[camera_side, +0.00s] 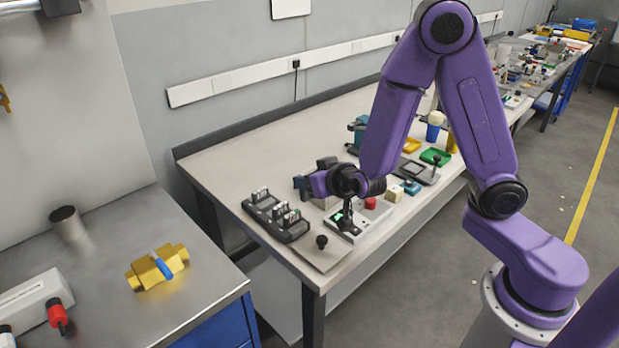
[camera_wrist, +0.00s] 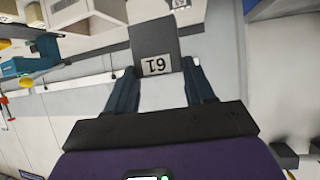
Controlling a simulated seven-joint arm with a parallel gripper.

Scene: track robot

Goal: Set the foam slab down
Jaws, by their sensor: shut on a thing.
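The foam slab (camera_wrist: 154,40) is a dark grey block with a white number label, seen in the wrist view. It sits between the two dark fingers of my gripper (camera_wrist: 160,75), which is shut on it. In the side view my gripper (camera_side: 312,183) points sideways, low over the near part of the long pale workbench (camera_side: 240,165). The slab is hard to pick out there among the dark fingers. I cannot tell whether it touches anything below.
A dark rack (camera_side: 277,217) with several upright pieces stands left of my gripper. A grey box with a red button (camera_side: 370,203) is to its right. Green (camera_side: 435,157) and yellow trays lie farther along. A separate metal bench (camera_side: 90,290) is at lower left.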

